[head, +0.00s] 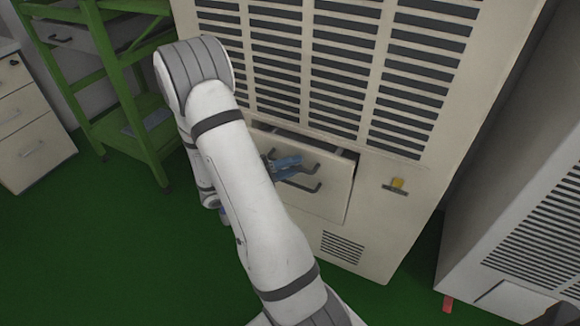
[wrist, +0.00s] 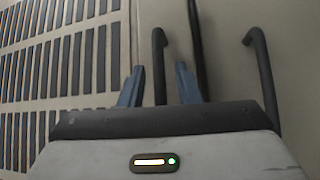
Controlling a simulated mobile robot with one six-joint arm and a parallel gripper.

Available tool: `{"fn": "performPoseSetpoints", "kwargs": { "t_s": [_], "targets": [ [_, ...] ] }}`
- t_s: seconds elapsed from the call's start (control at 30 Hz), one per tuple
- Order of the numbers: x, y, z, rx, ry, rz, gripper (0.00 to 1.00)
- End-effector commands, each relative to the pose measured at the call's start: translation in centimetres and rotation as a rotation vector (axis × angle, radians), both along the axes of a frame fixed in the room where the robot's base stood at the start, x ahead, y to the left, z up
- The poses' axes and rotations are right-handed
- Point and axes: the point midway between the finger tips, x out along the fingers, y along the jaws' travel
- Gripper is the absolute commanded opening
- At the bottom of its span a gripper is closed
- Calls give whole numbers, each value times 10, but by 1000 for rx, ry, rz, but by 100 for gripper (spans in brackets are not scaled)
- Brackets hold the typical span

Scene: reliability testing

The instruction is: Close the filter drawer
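The filter drawer (head: 334,186) is low in the beige cabinet and stands slightly out, with a dark gap along its top edge. Dark bar handles show at its front; one handle (head: 306,186) is visible below my gripper (head: 286,166). In the wrist view, my gripper (wrist: 158,86) has its two blue fingers apart, with one dark handle bar (wrist: 159,45) seen between them. A second dark bar (wrist: 263,70) is to the right, outside the fingers. I cannot tell whether the fingers touch the bar. My arm hides the drawer's left part in the head view.
The louvered cabinet (head: 362,70) rises above the drawer, with a yellow knob (head: 398,184) to the drawer's right. A green shelf rack (head: 120,130) stands at the left, and another grey unit (head: 520,215) at the right. The green floor (head: 110,250) is clear at the left front.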

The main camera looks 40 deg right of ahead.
Motion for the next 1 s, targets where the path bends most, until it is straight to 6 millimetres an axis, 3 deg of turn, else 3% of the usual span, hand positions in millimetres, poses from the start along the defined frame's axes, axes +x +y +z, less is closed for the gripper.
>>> {"fn": "performPoseSetpoints", "kwargs": {
  "t_s": [0.33,0.8,1.0],
  "targets": [
    [0,0,0,0,0,1,1],
    [1,1,0,1,0,3,0],
    [14,-3,-1,0,-2,30,0]
  ]
}}
